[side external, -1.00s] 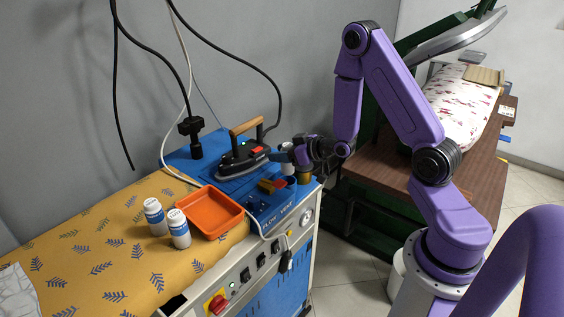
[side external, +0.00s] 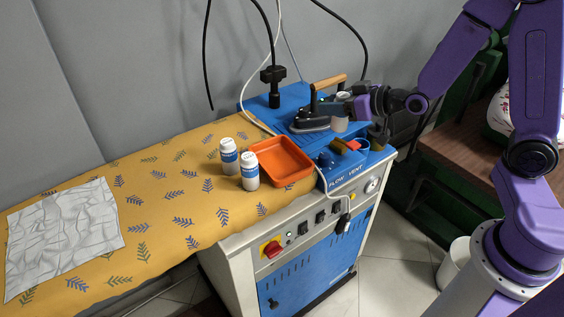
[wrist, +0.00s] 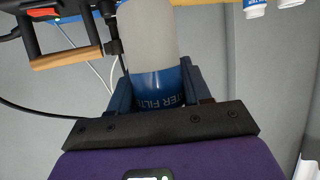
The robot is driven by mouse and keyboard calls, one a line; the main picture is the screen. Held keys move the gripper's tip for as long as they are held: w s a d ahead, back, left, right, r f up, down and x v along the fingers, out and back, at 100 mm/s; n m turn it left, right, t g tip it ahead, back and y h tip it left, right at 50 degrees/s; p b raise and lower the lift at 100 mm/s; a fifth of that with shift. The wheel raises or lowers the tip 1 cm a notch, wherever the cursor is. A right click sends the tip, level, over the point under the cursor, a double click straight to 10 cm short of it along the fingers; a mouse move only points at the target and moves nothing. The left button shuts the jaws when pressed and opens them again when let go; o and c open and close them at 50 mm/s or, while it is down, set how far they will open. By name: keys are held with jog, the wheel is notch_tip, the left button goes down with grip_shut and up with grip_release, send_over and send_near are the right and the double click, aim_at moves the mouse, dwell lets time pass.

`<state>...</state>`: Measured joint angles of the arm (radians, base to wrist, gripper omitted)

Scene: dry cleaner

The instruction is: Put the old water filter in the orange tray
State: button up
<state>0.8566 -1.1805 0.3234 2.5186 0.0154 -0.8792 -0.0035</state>
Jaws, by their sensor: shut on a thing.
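My gripper (side external: 342,104) is shut on a cylinder with a pale grey body and a blue band, the old water filter (side external: 340,123). It holds the filter beside the iron, above the blue worktop. In the wrist view the filter (wrist: 150,45) sits between the fingers, with part of the word "FILTER" showing on its blue band. The empty orange tray (side external: 283,163) lies to the left, on the patterned cloth near the blue worktop. Two white bottles with blue labels, a front one (side external: 249,172) and a rear one (side external: 229,157), stand left of the tray.
A black iron (side external: 308,120) with a wooden handle stands on the blue worktop, close to my gripper. A brass-coloured cylinder (side external: 378,138) is right of the filter. Cables hang behind. A crumpled white cloth (side external: 65,235) lies at the far left of the yellow patterned cloth (side external: 160,205).

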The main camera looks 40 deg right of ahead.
jog(key=s+a+r+n+y, duration=0.2)
jog(key=s+a+r, duration=0.2)
jog(key=s+a, duration=0.4)
jog(key=g, duration=0.1)
send_over(274, 161)
notch_tip(274, 161, down, 10)
jog(key=shift+s+f, duration=0.1)
jog(key=shift+f, duration=1.45)
jog(key=shift+f, duration=0.2)
jog(key=o, duration=1.1)
jog(key=shift+r, duration=0.1)
